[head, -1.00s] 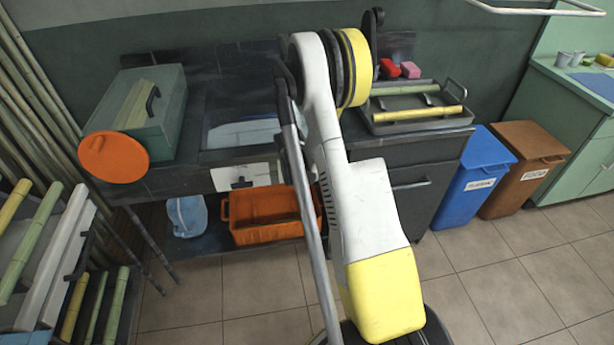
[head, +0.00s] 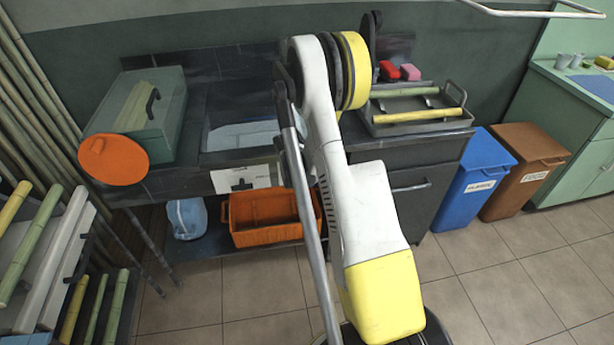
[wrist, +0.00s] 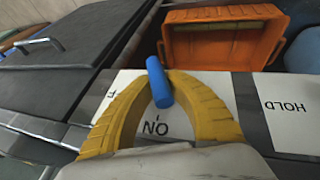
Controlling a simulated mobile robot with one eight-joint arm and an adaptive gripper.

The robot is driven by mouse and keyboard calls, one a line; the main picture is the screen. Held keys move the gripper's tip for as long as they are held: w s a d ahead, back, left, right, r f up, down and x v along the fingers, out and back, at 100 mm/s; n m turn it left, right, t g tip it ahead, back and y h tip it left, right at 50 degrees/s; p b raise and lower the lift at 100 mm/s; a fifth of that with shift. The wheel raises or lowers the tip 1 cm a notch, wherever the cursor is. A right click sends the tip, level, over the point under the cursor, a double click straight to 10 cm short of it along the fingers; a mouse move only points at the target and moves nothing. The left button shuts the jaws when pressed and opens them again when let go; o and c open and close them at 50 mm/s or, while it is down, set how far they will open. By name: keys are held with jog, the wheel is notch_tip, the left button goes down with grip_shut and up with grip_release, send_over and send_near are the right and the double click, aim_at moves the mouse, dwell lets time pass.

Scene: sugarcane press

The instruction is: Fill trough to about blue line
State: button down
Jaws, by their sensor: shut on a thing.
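In the wrist view my gripper (wrist: 160,76) has its yellow fingers closed around a small blue cylindrical handle (wrist: 158,88). In the head view my arm hides the gripper and the handle. A recessed basin (head: 242,135), which may be the trough, is set in the dark counter and has a pale bluish surface inside. I cannot make out a blue line or the level.
An orange crate (head: 265,222) and a pale blue container (head: 187,217) sit on the low shelf. A green box (head: 150,110) and orange disc (head: 113,162) are at left. A tray (head: 415,122) holds cane pieces at right. Blue (head: 478,182) and brown (head: 525,172) bins stand beyond.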

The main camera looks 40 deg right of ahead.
jog(key=shift+h, duration=0.4)
jog(key=n+g+h, duration=0.1)
jog(key=g+h, duration=0.1)
jog(key=h, duration=0.1)
jog(key=shift+h, duration=0.3)
jog(key=shift+n+g+h, duration=0.6)
jog(key=shift+g+h, duration=0.3)
jog(key=shift+h, duration=1.3)
jog(key=c, duration=1.3)
grip_release()
jog(key=v, duration=1.2)
